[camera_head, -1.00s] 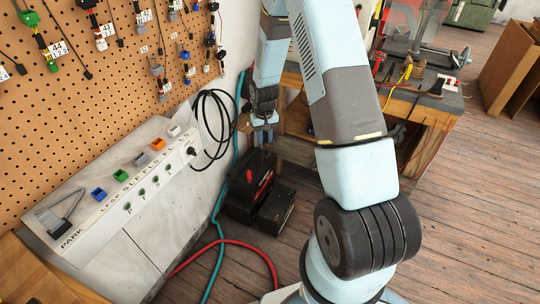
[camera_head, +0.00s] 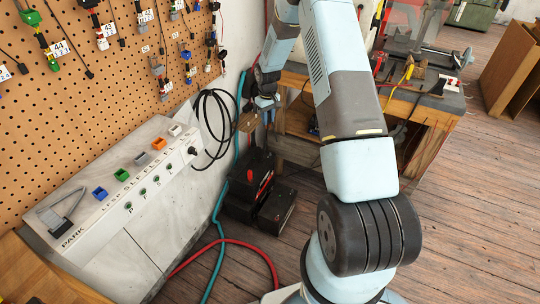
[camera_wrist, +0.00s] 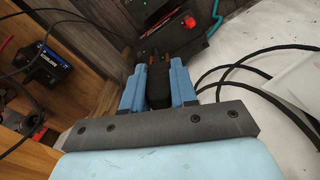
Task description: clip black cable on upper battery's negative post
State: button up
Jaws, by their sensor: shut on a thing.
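My gripper (camera_wrist: 158,84) is shut on a black clip (camera_wrist: 158,88), the black cable's end, between its blue fingers in the wrist view. Copper-coloured jaws show at the clip's far end. In the head view my gripper (camera_head: 267,108) is above the batteries, and the clip is too small to make out. The upper battery (camera_head: 241,194) is a black box with red markings, standing by the wall. Part of a dark battery (camera_wrist: 190,20) with a red spot shows beyond the clip in the wrist view. I cannot make out the negative post. The clip appears apart from the battery.
A black cable coil (camera_head: 207,150) hangs against the wall beside a white panel (camera_head: 150,215). A second black battery (camera_head: 276,212) stands at the front right. Red (camera_head: 262,244) and teal (camera_head: 216,225) hoses cross the floor. A wooden workbench (camera_head: 435,120) stands behind my arm.

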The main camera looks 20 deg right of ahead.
jog(key=w+d+n, duration=0.3)
jog(key=w, duration=0.5)
jog(key=w+d+n, duration=0.2)
jog(key=w+d, duration=0.1)
jog(key=w, duration=0.5)
notch_tip(320, 180, down, 31)
jog(key=shift+s+d+r, duration=0.1)
jog(key=shift+f, duration=0.2)
jog(key=shift+f, duration=1)
jog(key=o, duration=0.8)
jog(key=shift+o, duration=0.2)
jog(key=shift+r, duration=0.1)
notch_tip(320, 180, up, 8)
jog(key=shift+r, duration=0.15)
